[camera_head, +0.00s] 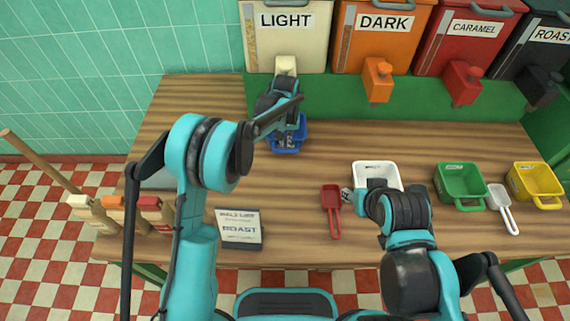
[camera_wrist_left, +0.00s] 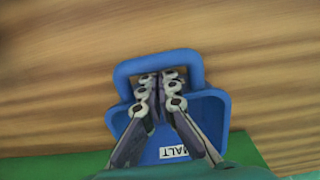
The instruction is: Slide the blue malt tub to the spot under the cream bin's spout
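The blue malt tub (camera_head: 288,143) stands on the wooden counter, in front of the cream bin (camera_head: 285,40) marked LIGHT and its spout (camera_head: 286,65). My left gripper (camera_head: 290,122) is over the tub and hides part of it. In the left wrist view the tub (camera_wrist_left: 215,108) shows its handle loop and a MALT label. The left fingers (camera_wrist_left: 160,80) are close together, tips by the handle side, with a thin gap; I cannot tell whether they touch the wall. My right gripper (camera_head: 348,195) is low beside the white tub, largely hidden by its own wrist.
A white tub (camera_head: 376,171), green tub (camera_head: 460,184) and yellow tub (camera_head: 535,182) stand to the right, with a red scoop (camera_head: 332,208) and white scoop (camera_head: 502,207). A roast sign (camera_head: 238,228) stands at the front. The counter left of the blue tub looks clear.

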